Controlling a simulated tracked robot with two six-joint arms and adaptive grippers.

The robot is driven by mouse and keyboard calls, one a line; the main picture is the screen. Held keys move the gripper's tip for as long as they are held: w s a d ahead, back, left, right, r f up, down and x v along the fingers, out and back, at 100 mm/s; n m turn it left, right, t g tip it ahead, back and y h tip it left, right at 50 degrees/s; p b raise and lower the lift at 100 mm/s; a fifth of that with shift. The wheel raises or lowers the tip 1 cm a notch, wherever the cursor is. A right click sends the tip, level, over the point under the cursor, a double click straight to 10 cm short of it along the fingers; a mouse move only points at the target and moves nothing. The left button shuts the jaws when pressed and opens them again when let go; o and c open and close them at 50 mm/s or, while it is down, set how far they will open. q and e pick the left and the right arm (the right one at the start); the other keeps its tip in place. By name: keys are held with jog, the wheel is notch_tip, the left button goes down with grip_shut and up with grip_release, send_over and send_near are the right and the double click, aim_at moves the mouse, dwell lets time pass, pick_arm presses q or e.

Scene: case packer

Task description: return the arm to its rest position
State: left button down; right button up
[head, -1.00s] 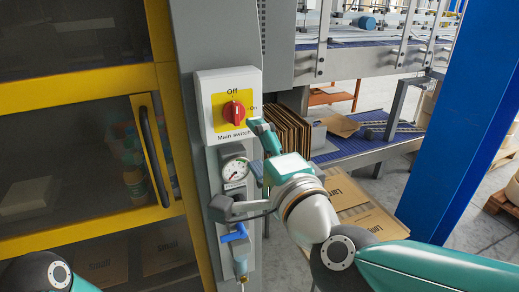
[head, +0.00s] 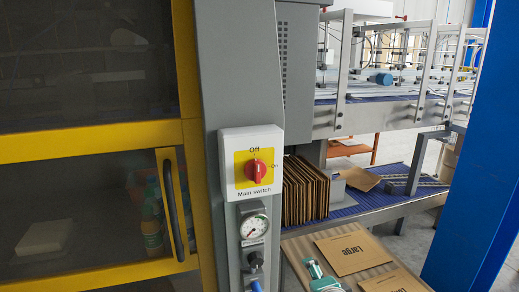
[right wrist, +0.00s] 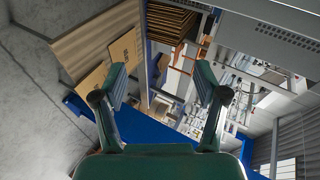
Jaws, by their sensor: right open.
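My right gripper (right wrist: 160,85) is open and empty in the right wrist view, its two green and grey fingers spread apart. In the head view only a small part of the right gripper (head: 320,278) shows at the bottom edge, in front of the board with the flat cartons. It is apart from the main switch (head: 255,172), a red knob on a yellow plate in a white box. My left gripper is not in view.
A pressure gauge (head: 254,227) sits below the switch on the grey column (head: 212,120). Flat "Large" cartons (head: 352,252) lie at lower right. Upright cardboard sheets (head: 305,192) stand beside the blue conveyor (head: 375,200). A blue pillar (head: 475,170) stands at right; a yellow-framed door (head: 190,150) at left.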

jog(key=s+d+f+n+g, duration=0.1)
jog(key=s+d+f+g, duration=0.15)
jog(key=f, duration=0.55)
jog(key=s+d+f+n+g, duration=0.15)
jog(key=s+f, duration=0.25)
jog(key=f, duration=0.5)
jog(key=s+d+f+n+g, duration=0.1)
jog(key=s+f+g, duration=0.15)
jog(key=f, duration=0.55)
jog(key=s+a+f+n+g+y, duration=0.1)
jog(key=s+f+n, duration=0.3)
jog(key=s, duration=0.4)
jog(key=s+a+f+n+g+y, duration=0.2)
jog(key=s+a+f+n+g, duration=0.2)
jog(key=s, duration=0.5)
jog(key=shift+f+n, duration=0.65)
jog(key=shift+f, duration=0.25)
